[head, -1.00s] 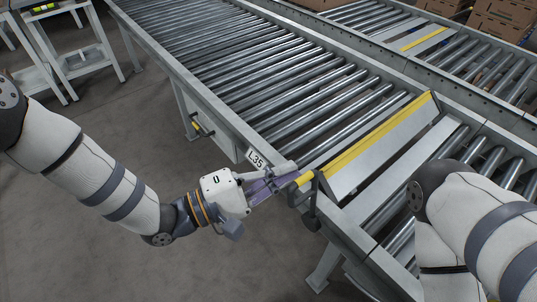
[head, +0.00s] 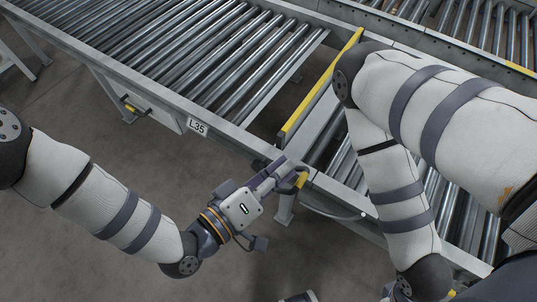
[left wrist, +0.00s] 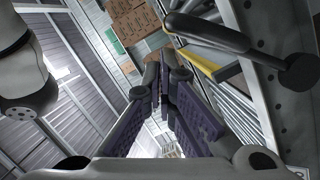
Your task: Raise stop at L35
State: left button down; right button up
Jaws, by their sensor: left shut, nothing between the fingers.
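The L35 label (head: 197,127) is on the conveyor's near side rail. The stop (head: 322,85), a grey plate with a yellow edge, stands up across the lane, with a dark gap in the rollers to its left. Its dark lever with a yellow grip (head: 301,180) is at the rail, below and right of the label. My left gripper (head: 280,170) is shut and empty, close beside the lever; touching or apart is unclear. In the left wrist view, the shut fingers (left wrist: 162,75) are below and left of the black lever arm (left wrist: 210,33).
The conveyor side rail (head: 150,95) runs just beyond my left gripper. A small box with a yellow handle (head: 130,107) is under it. My right arm covers the lane right of the stop. Floor (head: 60,240) on the near side is clear.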

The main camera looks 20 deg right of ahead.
pick_arm(q)
jog(key=shift+s+d+f, duration=0.4)
jog(key=shift+s+f, duration=0.1)
jog(key=shift+s, duration=0.05)
jog(key=shift+s, duration=0.1)
